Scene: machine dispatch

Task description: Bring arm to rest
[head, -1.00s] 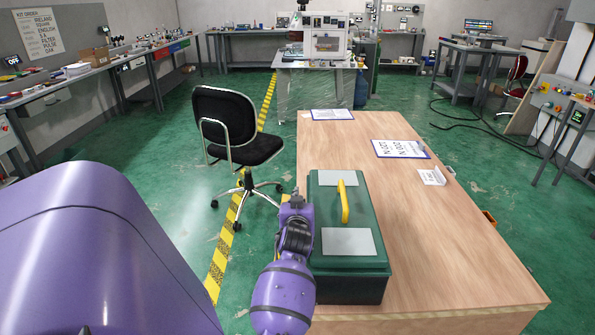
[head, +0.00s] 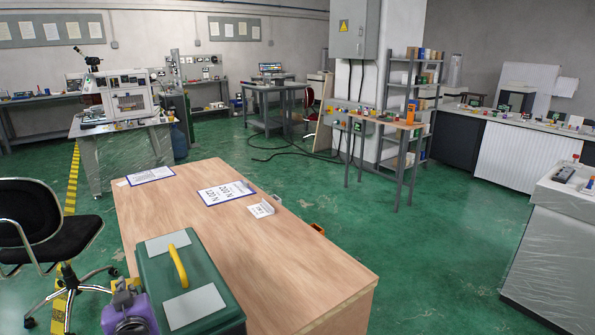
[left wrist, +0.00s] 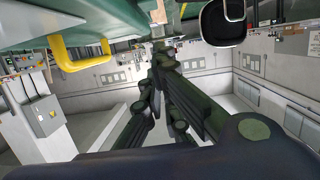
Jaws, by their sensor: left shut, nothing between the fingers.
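A dark green toolbox (head: 159,269) with a yellow handle (head: 178,265) and two pale plates on its lid stands on the near left part of the wooden table (head: 270,255). My left gripper (head: 122,288) is beside the toolbox's left side in the head view, low in the picture. The left wrist view shows its dark fingers (left wrist: 160,50) shut together with nothing between them. The yellow handle (left wrist: 80,58) hangs at the upper left there, apart from the fingers. My right gripper is in neither view.
A black office chair (head: 30,228) stands left of the table, near my left arm. Papers (head: 226,192) and a small white sign (head: 261,209) lie on the table's far part. The green floor (head: 420,270) right of the table is clear up to a grey-white counter (head: 550,245).

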